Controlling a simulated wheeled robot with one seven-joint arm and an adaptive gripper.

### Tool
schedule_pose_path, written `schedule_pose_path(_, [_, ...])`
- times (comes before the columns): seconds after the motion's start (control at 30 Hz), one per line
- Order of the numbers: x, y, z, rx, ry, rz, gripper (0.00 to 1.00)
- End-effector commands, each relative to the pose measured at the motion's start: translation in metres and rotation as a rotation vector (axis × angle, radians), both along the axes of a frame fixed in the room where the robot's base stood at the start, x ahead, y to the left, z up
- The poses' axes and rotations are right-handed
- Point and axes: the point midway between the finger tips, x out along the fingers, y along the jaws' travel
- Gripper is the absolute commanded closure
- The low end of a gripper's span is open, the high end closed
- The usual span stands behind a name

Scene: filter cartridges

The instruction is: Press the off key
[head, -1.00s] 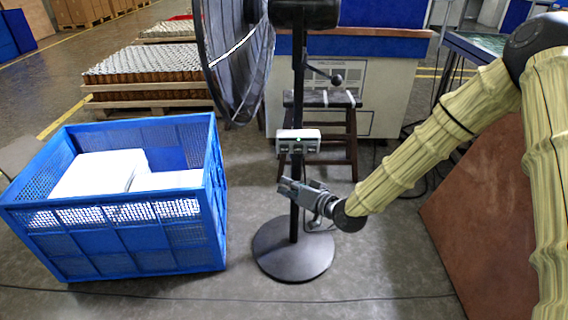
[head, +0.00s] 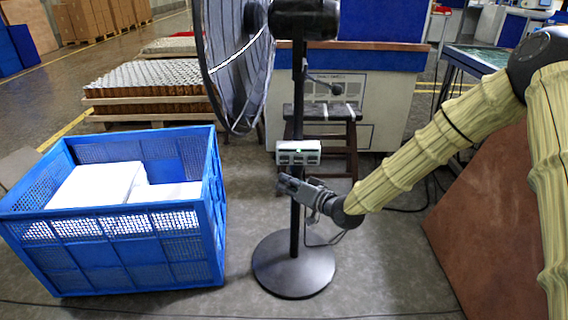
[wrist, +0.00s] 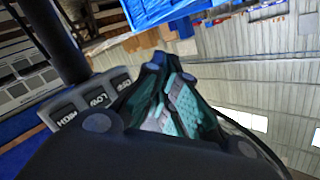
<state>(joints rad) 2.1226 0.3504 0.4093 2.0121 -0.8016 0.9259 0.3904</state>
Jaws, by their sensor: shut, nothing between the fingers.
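The control box (head: 298,153) is a small pale unit with a green light, fixed on the black post of a standing fan. In the wrist view its keys read HIGH, LOW (wrist: 97,99) and OFF; the off key (wrist: 122,84) is the one nearest my fingers. My gripper (head: 284,184) is just below the box in the head view, in front of the post, pointing left. In the wrist view my gripper (wrist: 170,88) is shut and empty, its fingertips just right of the off key. I cannot tell whether they touch it.
The fan cage (head: 235,60) rises above the box, and its round base (head: 293,275) stands on the floor. A blue crate (head: 120,268) with white blocks stands at left. A stool (head: 342,135) stands behind the post. A brown panel (head: 480,220) leans at right.

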Motion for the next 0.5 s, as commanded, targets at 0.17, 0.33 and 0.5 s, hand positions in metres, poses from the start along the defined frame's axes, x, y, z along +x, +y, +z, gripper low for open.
schedule_pose_path(0.17, [0.021, 0.0, -0.002, -0.001, -0.003, 0.001, 1.0])
schedule_pose_path(0.33, [0.038, 0.0, 0.0, -0.001, -0.001, 0.0, 1.0])
schedule_pose_path(0.5, [0.051, 0.0, 0.001, 0.0, -0.001, 0.001, 1.0])
